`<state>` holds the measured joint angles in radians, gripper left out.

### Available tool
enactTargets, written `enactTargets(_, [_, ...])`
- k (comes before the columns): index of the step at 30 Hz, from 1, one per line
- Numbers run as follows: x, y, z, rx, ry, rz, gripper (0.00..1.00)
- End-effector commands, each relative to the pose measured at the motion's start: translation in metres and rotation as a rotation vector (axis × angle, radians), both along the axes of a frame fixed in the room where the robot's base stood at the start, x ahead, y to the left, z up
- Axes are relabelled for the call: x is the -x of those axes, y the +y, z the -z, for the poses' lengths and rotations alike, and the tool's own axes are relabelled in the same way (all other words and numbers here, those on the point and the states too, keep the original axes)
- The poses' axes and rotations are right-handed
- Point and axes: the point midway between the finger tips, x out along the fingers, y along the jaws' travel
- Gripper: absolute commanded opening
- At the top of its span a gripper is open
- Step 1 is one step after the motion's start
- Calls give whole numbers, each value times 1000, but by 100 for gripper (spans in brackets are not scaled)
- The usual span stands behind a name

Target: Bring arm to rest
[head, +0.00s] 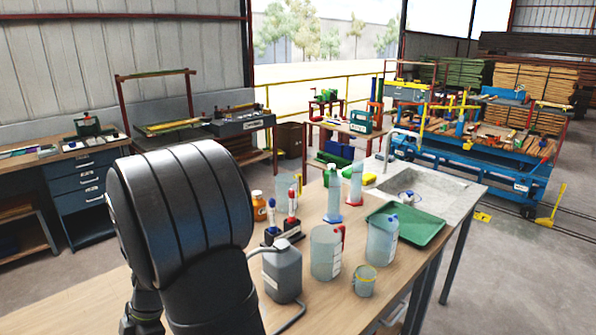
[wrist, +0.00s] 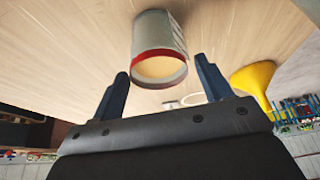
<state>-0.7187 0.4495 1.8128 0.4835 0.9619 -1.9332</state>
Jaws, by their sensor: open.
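My arm (head: 185,215) fills the left middle of the head view as a large black rounded link, above the near wooden bench. My gripper (wrist: 163,86) is not clearly seen in the head view, but its two dark blue fingers show in the wrist view. They are spread apart with nothing between them. Beyond the fingertips stands a grey cylindrical container (wrist: 156,35) with a red rim, apart from both fingers as far as I can see. A yellow funnel-shaped thing (wrist: 254,78) is to the right of the right finger.
The bench (head: 70,310) holds a grey jug (head: 283,274), clear beakers (head: 325,252), wash bottles (head: 334,195), an amber bottle (head: 259,206) and a green tray (head: 425,233) by a sink (head: 425,185). The bench's front left is bare. A blue drawer cabinet (head: 85,190) stands behind.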

Motion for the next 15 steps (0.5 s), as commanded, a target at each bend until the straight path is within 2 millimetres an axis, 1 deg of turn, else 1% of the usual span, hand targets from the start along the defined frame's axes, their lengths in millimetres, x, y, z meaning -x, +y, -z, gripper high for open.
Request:
enactTargets(5, [0, 0, 1, 0, 0, 0, 72])
enactTargets(7, [0, 0, 4, 2, 2, 0, 72])
enactTargets(11, [0, 0, 19, 3, 3, -1, 72])
enactTargets(14, [0, -1, 36, 4, 4, 1, 72])
enactTargets(15, [-3, -2, 31, -2, -2, 1, 72])
